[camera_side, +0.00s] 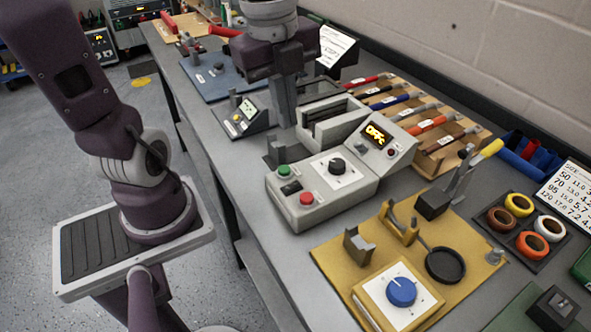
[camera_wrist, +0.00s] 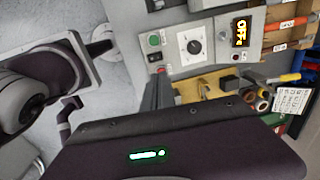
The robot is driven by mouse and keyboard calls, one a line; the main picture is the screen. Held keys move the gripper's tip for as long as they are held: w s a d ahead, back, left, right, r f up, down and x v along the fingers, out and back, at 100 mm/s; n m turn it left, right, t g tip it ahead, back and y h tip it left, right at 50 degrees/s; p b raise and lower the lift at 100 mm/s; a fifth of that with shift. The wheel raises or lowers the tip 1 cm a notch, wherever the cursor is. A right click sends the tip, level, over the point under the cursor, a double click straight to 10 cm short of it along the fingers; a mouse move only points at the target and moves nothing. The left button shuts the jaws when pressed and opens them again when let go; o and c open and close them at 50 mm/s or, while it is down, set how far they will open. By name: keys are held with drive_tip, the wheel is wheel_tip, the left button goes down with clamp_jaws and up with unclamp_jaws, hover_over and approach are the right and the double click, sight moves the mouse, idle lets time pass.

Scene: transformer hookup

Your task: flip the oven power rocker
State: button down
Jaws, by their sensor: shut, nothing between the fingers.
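The oven unit (camera_side: 345,203) is a light grey box on the bench. Its front panel has a green button (camera_side: 284,171), a dark rocker (camera_side: 291,187) and a red button (camera_side: 306,198), with a black dial (camera_side: 337,166) beside them. Its tilted display (camera_side: 376,134) shows glowing yellow characters that look like "OFF". In the wrist view the rocker (camera_wrist: 155,57) lies between the green and red buttons. My gripper (camera_side: 286,121) is shut and empty, pointing down near the oven's far end. In the wrist view my fingertips (camera_wrist: 159,74) overlap the panel's edge near the red button.
A yellow board (camera_side: 330,262) with a blue knob (camera_side: 401,291) and metal fixtures lies in front. A small meter (camera_side: 243,116) stands left of my gripper. A wooden rack (camera_side: 455,160) of coloured-handled tools is behind the oven. Coloured rings (camera_side: 519,204) sit at right.

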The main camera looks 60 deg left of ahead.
sight(295, 183)
drive_tip(key=f, duration=0.4)
drive_tip(key=w+f, duration=0.1)
drive_tip(key=f, duration=0.9)
drive_tip(key=shift+w, duration=0.3)
drive_tip(key=shift+w+f, duration=0.1)
drive_tip(key=shift+f, duration=0.05)
drive_tip(key=shift+s, duration=0.2)
drive_tip(key=shift+s+r, duration=0.2)
drive_tip(key=shift+s, duration=0.45)
drive_tip(key=shift+r, duration=0.1)
